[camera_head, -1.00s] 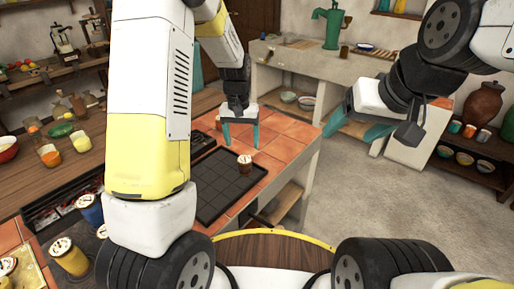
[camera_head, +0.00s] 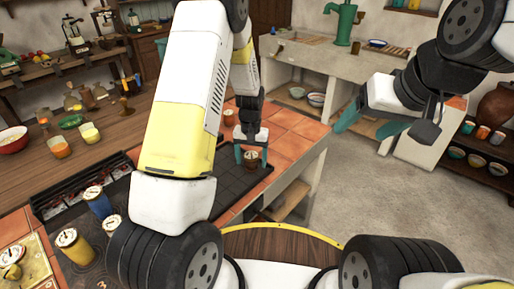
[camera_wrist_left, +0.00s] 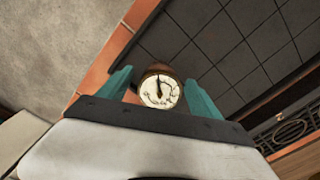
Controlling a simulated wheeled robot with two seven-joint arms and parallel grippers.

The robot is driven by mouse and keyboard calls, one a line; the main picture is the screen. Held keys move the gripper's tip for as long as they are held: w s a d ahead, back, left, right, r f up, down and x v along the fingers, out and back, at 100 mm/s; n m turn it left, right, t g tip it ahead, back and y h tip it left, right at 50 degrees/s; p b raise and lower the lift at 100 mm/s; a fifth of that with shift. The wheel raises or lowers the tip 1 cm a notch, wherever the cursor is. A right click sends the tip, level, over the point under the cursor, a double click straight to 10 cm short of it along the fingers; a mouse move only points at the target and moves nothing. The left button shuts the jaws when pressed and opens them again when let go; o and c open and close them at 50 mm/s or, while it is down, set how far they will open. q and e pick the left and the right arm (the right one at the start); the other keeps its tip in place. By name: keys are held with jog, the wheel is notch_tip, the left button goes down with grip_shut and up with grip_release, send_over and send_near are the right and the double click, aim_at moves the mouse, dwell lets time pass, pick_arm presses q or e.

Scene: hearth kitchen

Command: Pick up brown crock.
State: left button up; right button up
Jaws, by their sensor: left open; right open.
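The brown crock (camera_head: 251,159) is small, with a pale round lid with dark marks. It stands on the dark gridded tray (camera_head: 228,187) near the tray's right side. In the left wrist view the crock (camera_wrist_left: 160,88) sits between the two teal fingers, its lid facing the camera. My left gripper (camera_head: 250,154) is open and low over the crock, one finger on each side. I cannot tell whether either finger touches it. My right gripper (camera_head: 368,124) is open and empty, held in the air over the floor to the right.
Yellow lidded crocks (camera_head: 73,252) and a blue one (camera_head: 97,203) stand on the stove top at lower left. A wooden table (camera_head: 130,130) with jars and bowls lies behind. A stone sink (camera_head: 320,65) stands at the back.

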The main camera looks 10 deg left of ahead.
pick_arm(q)
jog(key=c, duration=1.6)
grip_shut()
jog(key=shift+r, duration=0.1)
